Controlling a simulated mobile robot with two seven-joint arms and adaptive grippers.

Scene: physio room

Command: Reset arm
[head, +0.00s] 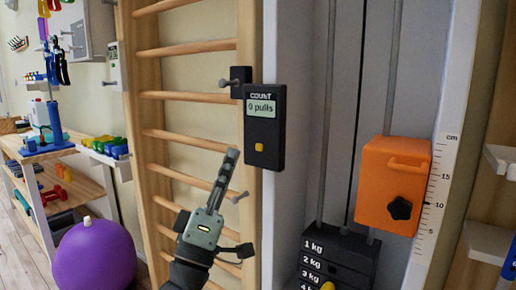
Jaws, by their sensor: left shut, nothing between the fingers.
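My left gripper (231,158) points up in the middle of the head view, its fingers together and nothing between them. It is in front of the wooden wall bars, just left of and below the black counter box (264,150), and appears apart from it. The counter reads "COUNT 0 pulls" and has a yellow button (259,147). My right gripper is not in view.
An orange block (396,170) with a black knob sits beside a cm scale (436,170). Black weight plates (338,262) are below. Wall bars (190,97) stand at left, with a purple ball (95,258) and shelves (75,190) beyond.

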